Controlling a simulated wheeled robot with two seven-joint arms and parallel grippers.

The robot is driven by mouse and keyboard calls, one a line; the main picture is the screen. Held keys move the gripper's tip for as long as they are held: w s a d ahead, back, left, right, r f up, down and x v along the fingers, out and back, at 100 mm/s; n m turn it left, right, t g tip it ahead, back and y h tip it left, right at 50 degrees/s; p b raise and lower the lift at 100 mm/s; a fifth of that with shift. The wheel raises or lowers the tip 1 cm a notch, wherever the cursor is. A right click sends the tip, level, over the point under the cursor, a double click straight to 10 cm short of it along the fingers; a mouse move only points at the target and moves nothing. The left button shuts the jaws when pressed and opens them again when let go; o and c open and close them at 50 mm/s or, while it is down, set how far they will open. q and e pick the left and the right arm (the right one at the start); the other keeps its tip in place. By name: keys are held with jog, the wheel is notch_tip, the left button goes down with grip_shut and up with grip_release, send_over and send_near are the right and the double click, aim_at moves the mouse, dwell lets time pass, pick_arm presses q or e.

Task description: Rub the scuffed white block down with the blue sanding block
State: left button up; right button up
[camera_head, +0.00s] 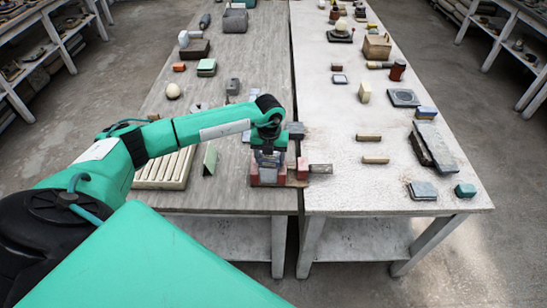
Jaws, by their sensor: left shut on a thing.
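My left gripper (268,160) points down at the front right of the left table. It is shut on a small grey-blue block, mostly hidden by the fingers; I cannot tell for sure that it is the blue sanding block. Just under and beside it are a red block (255,178) and another red block (302,168), like the jaws of a clamp. A pale piece between them is mostly covered, so I cannot make out the scuffed white block or whether anything touches it. My right gripper is not in view.
A slatted cream tray (165,170) and a pale green wedge (210,158) stand left of the gripper. A gap divides the tables.

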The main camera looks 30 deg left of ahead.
pick_arm(q)
jog(key=shift+s+a, duration=0.3)
jog(key=shift+a, duration=0.25)
jog(key=shift+s+a, duration=0.3)
jog(key=shift+a, duration=0.25)
jog(key=shift+w+d+b, duration=0.15)
jog(key=shift+w+d, duration=0.15)
jog(key=shift+d, duration=0.35)
jog(key=shift+w+d+b, duration=0.2)
jog(key=shift+w+d, duration=0.1)
jog(key=shift+d, duration=0.3)
jog(key=shift+w+d+b, duration=0.15)
jog(key=shift+w+d, duration=0.15)
jog(key=shift+d, duration=0.35)
jog(key=shift+s+a, duration=0.25)
jog(key=shift+a, duration=0.25)
jog(key=shift+s+a, duration=0.2)
jog(key=shift+a, duration=0.3)
jog(key=shift+s+a+f, duration=0.1)
jog(key=shift+s+a, duration=0.15)
jog(key=shift+a, duration=0.25)
jog(key=shift+s+a, duration=0.25)
jog(key=shift+a, duration=0.2)
jog(key=shift+d, duration=0.1)
jog(key=shift+w+d+r, duration=0.55)
jog(key=shift+d+r, duration=0.2)
jog(key=shift+d, duration=0.15)
jog(key=shift+r, duration=0.1)
